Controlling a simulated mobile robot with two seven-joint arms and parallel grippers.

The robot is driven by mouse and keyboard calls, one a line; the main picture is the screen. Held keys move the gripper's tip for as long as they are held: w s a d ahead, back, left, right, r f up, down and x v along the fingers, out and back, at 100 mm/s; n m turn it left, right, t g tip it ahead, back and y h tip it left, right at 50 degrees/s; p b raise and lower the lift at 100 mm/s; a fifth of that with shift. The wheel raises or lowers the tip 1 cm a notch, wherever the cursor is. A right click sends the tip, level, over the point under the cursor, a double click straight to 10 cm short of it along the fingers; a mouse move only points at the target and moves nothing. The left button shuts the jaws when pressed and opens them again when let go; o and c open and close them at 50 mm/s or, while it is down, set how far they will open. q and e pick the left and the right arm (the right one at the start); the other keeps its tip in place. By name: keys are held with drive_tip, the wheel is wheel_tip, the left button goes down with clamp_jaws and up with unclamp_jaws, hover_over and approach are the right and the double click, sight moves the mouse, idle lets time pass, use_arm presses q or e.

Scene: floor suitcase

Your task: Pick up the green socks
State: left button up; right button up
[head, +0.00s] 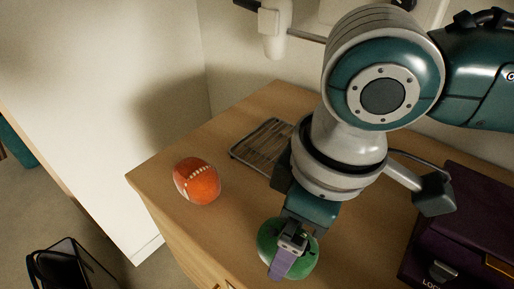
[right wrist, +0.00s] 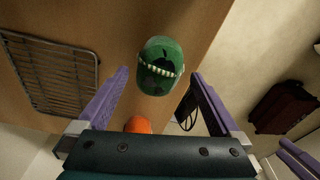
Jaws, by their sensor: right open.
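The green socks are a rounded green bundle (head: 267,240) on the wooden cabinet top, near its front edge. They also show in the right wrist view (right wrist: 161,50), with a pale toothed band and dark patches on them. My right gripper (head: 285,266) is over the socks in the head view and hides part of them. In the right wrist view its purple fingers (right wrist: 159,74) are spread apart, with the socks ahead between their tips and nothing held. Purple finger-like parts (right wrist: 298,158) at that view's lower right look like my left gripper; its jaw state is unclear.
An orange ball with white stitching (head: 197,181) sits left of the socks. A wire rack (head: 262,146) lies farther back. A dark purple case (head: 465,225) with latches stands at the right. A black open bag (head: 70,268) is on the floor at lower left.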

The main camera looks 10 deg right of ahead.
drive_tip(key=f, duration=0.4)
drive_tip(key=shift+w+a+b, duration=0.15)
drive_tip(key=shift+w+b, duration=0.05)
drive_tip(key=shift+b, duration=0.1)
drive_tip(key=shift+r, duration=0.1)
drive_tip(key=c, duration=1.2)
drive_tip(key=shift+c, duration=0.2)
